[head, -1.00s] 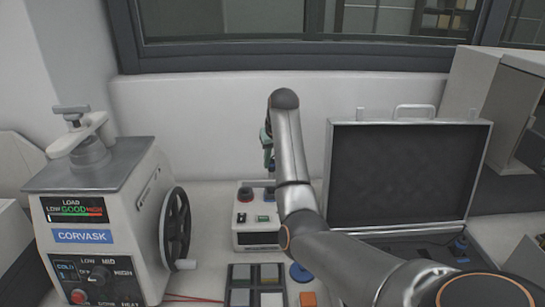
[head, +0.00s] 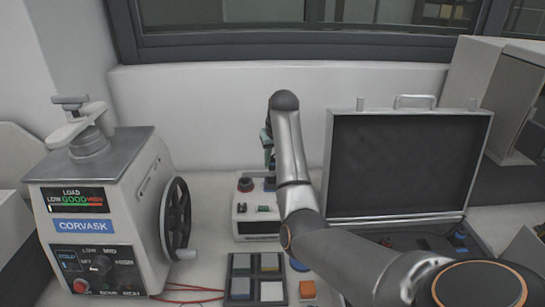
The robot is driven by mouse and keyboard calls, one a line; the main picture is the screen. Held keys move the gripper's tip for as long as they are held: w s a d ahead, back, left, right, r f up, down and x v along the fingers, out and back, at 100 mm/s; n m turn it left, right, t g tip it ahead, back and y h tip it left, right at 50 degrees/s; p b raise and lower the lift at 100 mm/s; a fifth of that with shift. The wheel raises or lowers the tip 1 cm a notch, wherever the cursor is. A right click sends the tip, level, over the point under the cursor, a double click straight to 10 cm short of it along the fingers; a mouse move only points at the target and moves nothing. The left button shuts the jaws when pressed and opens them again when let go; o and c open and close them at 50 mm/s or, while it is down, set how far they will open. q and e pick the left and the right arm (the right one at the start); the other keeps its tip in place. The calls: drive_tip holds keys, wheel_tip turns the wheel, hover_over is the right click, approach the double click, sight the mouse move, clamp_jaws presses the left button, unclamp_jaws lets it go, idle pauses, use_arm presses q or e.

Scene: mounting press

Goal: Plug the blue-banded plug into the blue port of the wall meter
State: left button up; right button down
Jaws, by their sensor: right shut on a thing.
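My right arm comes in from the lower right, and its wrist rises in front of the bench's back wall. My right gripper (head: 268,150) shows only as a small teal and dark part left of the wrist. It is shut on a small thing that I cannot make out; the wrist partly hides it. I cannot make out a blue band. A small pale instrument (head: 256,226) with a red knob and a green display stands below the gripper, its right side hidden by my arm. I cannot make out a wall meter or a blue port. My left gripper is not in view.
A grey CORVASK press (head: 100,215) with a black handwheel (head: 177,218) stands at left. An open black case (head: 405,165) stands at right. A tray of square pads (head: 241,284), red leads (head: 190,291) and an orange block (head: 307,289) lie in front.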

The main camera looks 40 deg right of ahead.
sight(273, 170)
drive_tip(key=shift+f, duration=0.3)
drive_tip(key=shift+f, duration=0.5)
drive_tip(key=shift+f, duration=0.35)
idle(0.4)
drive_tip(key=shift+f, duration=0.8)
drive_tip(key=shift+f, duration=0.3)
drive_tip(key=shift+c, duration=0.4)
unclamp_jaws()
idle(0.5)
drive_tip(key=shift+r, duration=0.1)
